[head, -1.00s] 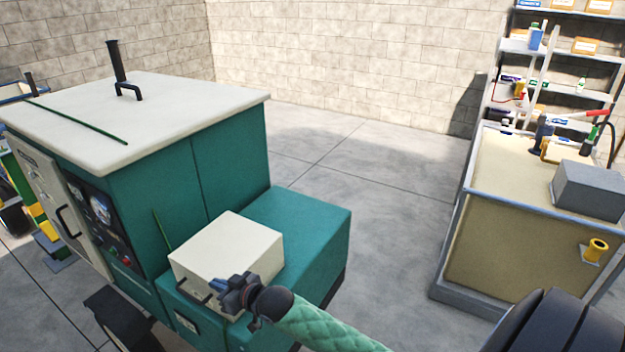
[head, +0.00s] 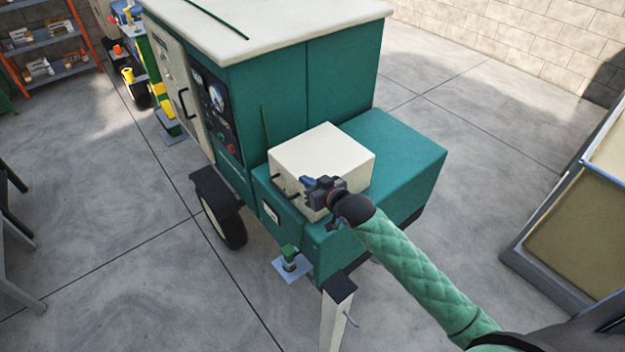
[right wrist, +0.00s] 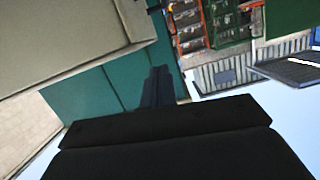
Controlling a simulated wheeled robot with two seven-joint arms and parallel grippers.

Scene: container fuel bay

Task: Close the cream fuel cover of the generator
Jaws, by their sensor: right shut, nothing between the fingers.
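The cream fuel cover (head: 318,155) is a box-shaped lid on the low teal end of the generator (head: 400,165). It looks level and down, with no gap that I can make out along its visible lower edge. A dark handle (head: 284,187) is on its front face. My right gripper (head: 310,184) is shut and empty at the cover's near front corner, hiding part of that face. I cannot tell whether it touches. In the right wrist view, the shut fingers (right wrist: 158,88) are beside a pale surface, probably the cover (right wrist: 60,40). My left gripper is not in view.
The generator's tall body with a white top (head: 290,22) rises behind the cover. A wheel (head: 226,222) and a pale leg (head: 335,315) stand below. A tan tank in a grey tray (head: 545,262) is at right. Shelves (head: 45,50) are at far left. Concrete floor is open between.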

